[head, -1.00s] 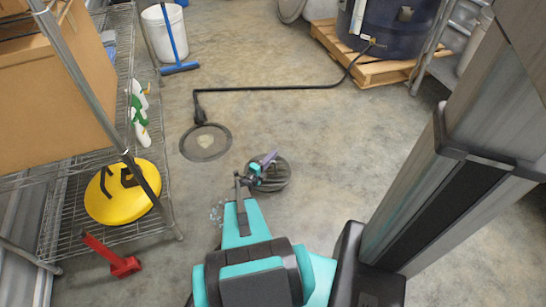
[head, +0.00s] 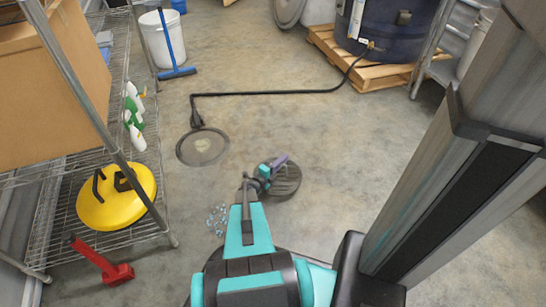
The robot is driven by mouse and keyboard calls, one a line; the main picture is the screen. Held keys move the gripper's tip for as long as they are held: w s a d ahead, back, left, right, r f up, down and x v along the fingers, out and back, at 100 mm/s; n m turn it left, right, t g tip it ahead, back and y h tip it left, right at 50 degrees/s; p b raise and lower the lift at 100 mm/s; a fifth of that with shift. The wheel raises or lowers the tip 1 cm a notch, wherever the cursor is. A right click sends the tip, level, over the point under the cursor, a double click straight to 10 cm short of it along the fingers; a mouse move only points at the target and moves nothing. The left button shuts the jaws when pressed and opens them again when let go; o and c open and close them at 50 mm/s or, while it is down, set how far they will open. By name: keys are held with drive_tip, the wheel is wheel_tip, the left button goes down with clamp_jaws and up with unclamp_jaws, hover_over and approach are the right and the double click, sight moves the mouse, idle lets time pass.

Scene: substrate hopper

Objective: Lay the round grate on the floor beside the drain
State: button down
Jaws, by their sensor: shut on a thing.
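The round grate (head: 287,187) is a dark slotted disc at the middle of the head view. My gripper (head: 272,170), with teal and purple parts, is shut on it and hides part of its upper left. I cannot tell whether the grate touches the floor or hangs just above it. The drain (head: 203,147) is a dark-rimmed circle in the floor with a paler middle, up and to the left of the grate. Bare floor shows between the two.
A black hose (head: 275,93) runs to the drain from a dark tank (head: 386,30) on a pallet. Small bluish bits (head: 217,218) lie left of my arm. A wire shelf (head: 148,220) with a yellow disc (head: 108,205) stands left. Floor to the right is clear.

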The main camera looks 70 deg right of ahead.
drive_tip(key=w+d+f+b, duration=0.1)
drive_tip(key=w+d+b, duration=0.4)
drive_tip(key=d, duration=0.7)
drive_tip(key=shift+w+d, duration=0.4)
drive_tip(key=shift+w, duration=0.65)
drive_tip(key=shift+f, duration=0.15)
drive_tip(key=shift+w+d+f+b, duration=0.1)
drive_tip(key=shift+d+f+b, duration=0.1)
drive_tip(key=shift+f+b, duration=0.4)
drive_tip(key=shift+w+d+f+b, duration=0.1)
drive_tip(key=shift+d+f+b, duration=0.05)
drive_tip(key=shift+f+b, duration=0.45)
drive_tip(key=shift+w+d+f+b, duration=0.1)
drive_tip(key=shift+d+f+b, duration=0.1)
drive_tip(key=shift+f+b, duration=0.4)
drive_tip(key=c, duration=1.8)
unclamp_jaws()
drive_tip(key=shift+f, duration=0.1)
drive_tip(key=shift+c, duration=0.2)
